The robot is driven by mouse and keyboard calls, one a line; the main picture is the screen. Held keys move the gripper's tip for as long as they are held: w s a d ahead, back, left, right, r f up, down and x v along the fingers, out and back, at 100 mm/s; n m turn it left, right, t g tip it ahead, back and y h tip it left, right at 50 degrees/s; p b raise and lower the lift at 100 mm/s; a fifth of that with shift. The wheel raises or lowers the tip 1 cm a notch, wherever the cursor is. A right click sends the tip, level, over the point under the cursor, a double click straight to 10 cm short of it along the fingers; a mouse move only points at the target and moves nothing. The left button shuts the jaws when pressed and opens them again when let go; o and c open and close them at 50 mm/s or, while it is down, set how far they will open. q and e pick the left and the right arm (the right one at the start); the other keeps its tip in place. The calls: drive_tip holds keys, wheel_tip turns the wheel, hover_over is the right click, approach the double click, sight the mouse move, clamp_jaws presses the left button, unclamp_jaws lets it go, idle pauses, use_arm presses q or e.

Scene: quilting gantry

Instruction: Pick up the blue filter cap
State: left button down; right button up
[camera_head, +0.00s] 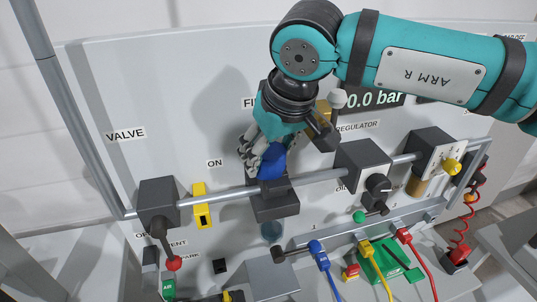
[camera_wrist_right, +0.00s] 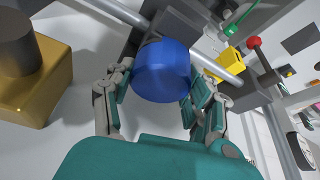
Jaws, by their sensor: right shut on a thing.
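The blue filter cap (camera_head: 270,161) sits on top of the dark filter block (camera_head: 274,203) on the grey pipe, near the middle of the head view. It also shows in the right wrist view (camera_wrist_right: 161,72), between the fingers. My right gripper (camera_head: 262,158) reaches down from above and is shut on the cap, with one finger on each side. The cap appears to be still at the block; whether it is seated or slightly lifted I cannot tell. My left gripper is not in the head view.
A brass part (camera_head: 321,115) with a pale knob is close beside my right wrist. The regulator block (camera_head: 363,165) is to the right, and the yellow tag (camera_head: 201,206) and valve block (camera_head: 158,196) are to the left. Coloured hoses (camera_head: 327,265) hang below.

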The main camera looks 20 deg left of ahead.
drive_tip(key=shift+c, duration=1.2)
drive_tip(key=shift+r, duration=0.1)
